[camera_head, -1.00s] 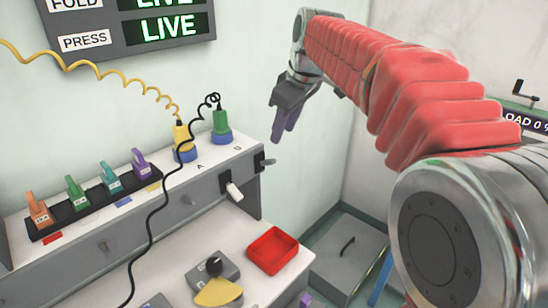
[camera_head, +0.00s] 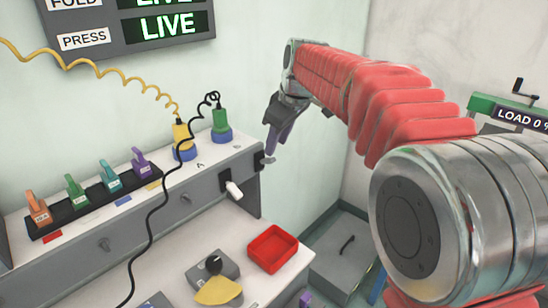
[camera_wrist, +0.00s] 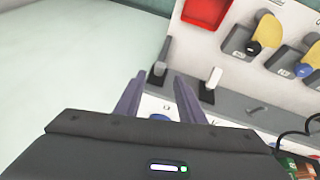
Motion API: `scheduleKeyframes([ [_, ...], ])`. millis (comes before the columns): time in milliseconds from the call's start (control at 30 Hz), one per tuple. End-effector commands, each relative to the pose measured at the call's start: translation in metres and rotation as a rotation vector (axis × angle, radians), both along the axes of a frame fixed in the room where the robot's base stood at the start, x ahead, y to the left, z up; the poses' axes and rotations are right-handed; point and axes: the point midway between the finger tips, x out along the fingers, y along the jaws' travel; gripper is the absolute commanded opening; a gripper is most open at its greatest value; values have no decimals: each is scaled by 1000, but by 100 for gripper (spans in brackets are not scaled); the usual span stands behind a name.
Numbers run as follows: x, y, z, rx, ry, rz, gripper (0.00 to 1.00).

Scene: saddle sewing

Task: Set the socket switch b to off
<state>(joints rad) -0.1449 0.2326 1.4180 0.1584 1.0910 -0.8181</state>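Two switches sit on the front of the grey console. The one with a grey lever (camera_wrist: 161,57) is at the console's right end, nearest the socket with the green plug (camera_head: 220,122); its dark base (camera_head: 259,161) shows in the head view. The other has a white lever (camera_head: 233,189), also in the wrist view (camera_wrist: 212,80). I cannot read a label on either switch. My gripper (camera_head: 271,156) has its purple fingers pointing down at the grey lever. In the wrist view the fingers (camera_wrist: 160,80) are apart, with the grey lever just beyond the gap between their tips.
A yellow plug (camera_head: 182,135) stands in the socket left of the green one, with curly cords above. A red tray (camera_head: 272,249) and a knob with a yellow plate (camera_head: 218,291) lie on the lower bench. Coloured clips stand in a black rack (camera_head: 70,211).

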Motion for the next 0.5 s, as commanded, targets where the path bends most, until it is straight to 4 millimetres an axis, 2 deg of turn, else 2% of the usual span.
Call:
scheduleKeyframes([
  [300,18,10,-46,0,3,0,36],
  [500,26,14,-65,0,1,0,36],
])
